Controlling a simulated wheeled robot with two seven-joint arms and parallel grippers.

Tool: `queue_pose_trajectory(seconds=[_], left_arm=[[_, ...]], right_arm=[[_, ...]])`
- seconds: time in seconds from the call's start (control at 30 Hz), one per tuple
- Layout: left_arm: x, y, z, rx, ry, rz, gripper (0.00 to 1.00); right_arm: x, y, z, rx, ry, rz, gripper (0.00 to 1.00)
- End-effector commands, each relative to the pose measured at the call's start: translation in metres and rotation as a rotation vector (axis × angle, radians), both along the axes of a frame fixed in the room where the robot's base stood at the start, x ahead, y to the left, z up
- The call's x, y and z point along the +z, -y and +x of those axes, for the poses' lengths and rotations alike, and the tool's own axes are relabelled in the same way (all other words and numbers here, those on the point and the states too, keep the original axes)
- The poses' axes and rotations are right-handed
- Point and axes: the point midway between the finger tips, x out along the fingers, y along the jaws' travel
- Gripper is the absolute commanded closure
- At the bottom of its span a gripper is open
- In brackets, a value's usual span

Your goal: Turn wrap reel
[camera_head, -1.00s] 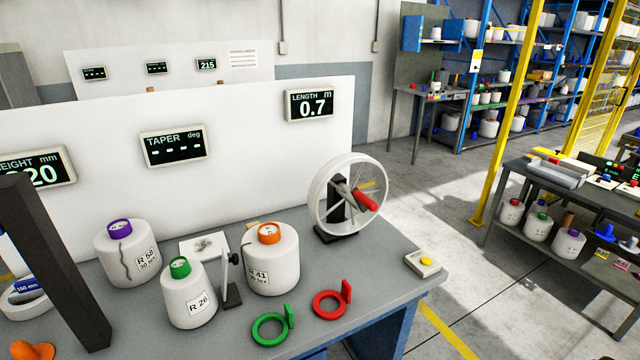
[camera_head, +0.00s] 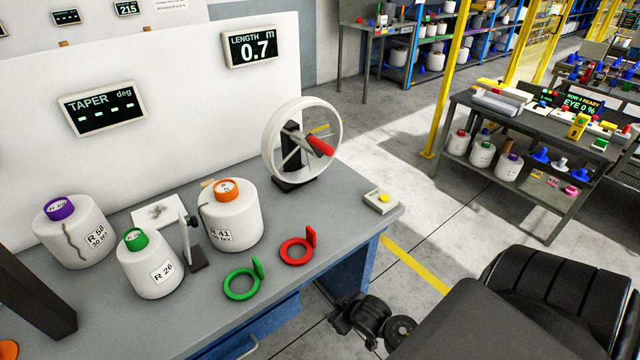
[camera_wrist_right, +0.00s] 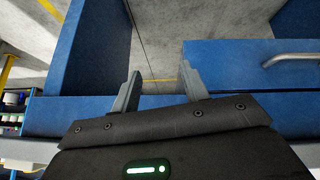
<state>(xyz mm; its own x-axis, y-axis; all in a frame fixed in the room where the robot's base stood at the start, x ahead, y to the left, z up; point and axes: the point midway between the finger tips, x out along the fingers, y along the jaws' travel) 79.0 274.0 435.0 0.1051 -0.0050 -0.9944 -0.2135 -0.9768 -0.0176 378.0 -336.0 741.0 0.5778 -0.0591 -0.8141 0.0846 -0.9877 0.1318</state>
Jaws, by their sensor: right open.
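The wrap reel (camera_head: 332,115) is a white-rimmed wheel with spokes on a dark stand, upright at the back right of the grey bench. Its red handle (camera_head: 320,146) points to the front right. The length display (camera_head: 251,47) behind it reads 0.7 m. My right gripper (camera_wrist_right: 160,88) is open and empty in the right wrist view, with the blue bench front beyond its fingers. In the head view the dark right wrist is low beside the bench's front right, well away from the reel. My left gripper is not in view.
Bobbins stand on the bench: purple-topped (camera_head: 75,240), green-topped (camera_head: 150,270) and orange-topped (camera_head: 233,225). A green ring (camera_head: 241,295) and a red ring (camera_head: 296,262) lie in front. A box with a yellow button (camera_head: 381,202) sits at the right edge. A dark post (camera_head: 32,290) stands left.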

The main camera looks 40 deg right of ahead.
Motion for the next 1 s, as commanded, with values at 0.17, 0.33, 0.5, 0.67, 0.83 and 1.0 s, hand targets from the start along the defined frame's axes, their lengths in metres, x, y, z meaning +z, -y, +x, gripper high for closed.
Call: queue_pose_trajectory(seconds=[0.17,0.33,0.5,0.67,0.83,1.0], left_arm=[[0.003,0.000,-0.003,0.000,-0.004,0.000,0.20],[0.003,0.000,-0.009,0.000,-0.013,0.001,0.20],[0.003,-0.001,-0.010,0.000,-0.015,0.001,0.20],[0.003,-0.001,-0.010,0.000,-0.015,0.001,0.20],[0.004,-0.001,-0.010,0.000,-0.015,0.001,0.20],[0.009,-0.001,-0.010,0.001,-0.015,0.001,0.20]], right_arm=[[0.140,0.037,0.048,0.000,0.266,-0.078,0.55],[0.249,0.080,0.095,0.028,0.570,-0.142,0.55],[0.340,0.109,0.121,0.086,0.826,-0.177,0.55],[0.378,0.118,0.125,0.122,0.931,-0.187,0.55],[0.383,0.119,0.127,0.127,0.943,-0.186,0.55],[0.384,0.120,0.145,0.124,0.944,-0.184,0.55]])
